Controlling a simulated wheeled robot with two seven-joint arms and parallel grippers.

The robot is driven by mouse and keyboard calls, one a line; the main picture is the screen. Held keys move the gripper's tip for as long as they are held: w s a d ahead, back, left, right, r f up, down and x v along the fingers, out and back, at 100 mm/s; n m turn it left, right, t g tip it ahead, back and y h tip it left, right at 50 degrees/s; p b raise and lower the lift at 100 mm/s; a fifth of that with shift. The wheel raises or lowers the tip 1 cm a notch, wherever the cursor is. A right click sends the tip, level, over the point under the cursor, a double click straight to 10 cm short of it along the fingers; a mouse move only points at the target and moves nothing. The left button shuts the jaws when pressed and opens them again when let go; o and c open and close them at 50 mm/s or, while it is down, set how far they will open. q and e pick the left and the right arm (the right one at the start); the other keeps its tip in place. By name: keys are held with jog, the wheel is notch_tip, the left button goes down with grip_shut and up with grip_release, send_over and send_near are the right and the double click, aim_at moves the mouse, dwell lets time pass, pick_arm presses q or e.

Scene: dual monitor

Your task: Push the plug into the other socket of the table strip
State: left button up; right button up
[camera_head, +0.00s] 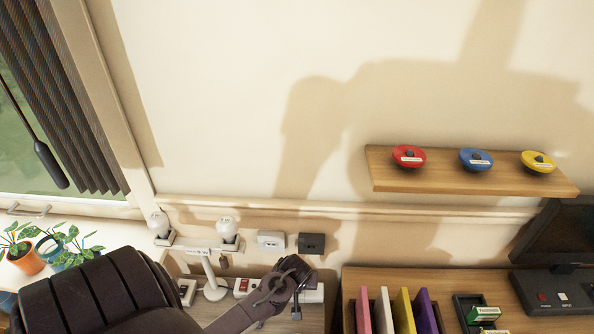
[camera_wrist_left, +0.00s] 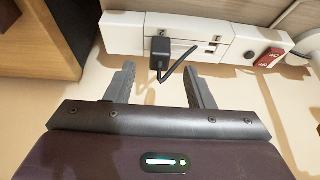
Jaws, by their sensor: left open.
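The white table strip (camera_wrist_left: 190,28) runs across the top of the wrist view, with a red switch (camera_wrist_left: 270,57) at its right end. The black plug (camera_wrist_left: 159,47) is at the strip's left socket, and its dark cord bends up to the right. I cannot tell how deep it sits. The other socket (camera_wrist_left: 212,46) shows to its right and looks uncovered. My left gripper (camera_wrist_left: 160,88) is open and empty, its fingers apart just in front of the plug. In the head view my left gripper (camera_head: 288,283) hides most of the strip (camera_head: 313,294). My right gripper is not in view.
A lamp stand (camera_head: 213,288) with two bulbs stands left of my gripper. Two wall boxes, white (camera_head: 271,240) and black (camera_head: 311,243), are behind. Upright colored books (camera_head: 403,310) stand on the right. A wooden cabinet (camera_wrist_left: 40,45) flanks the strip in the wrist view.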

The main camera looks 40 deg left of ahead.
pick_arm(q)
jog(key=shift+v, duration=1.4)
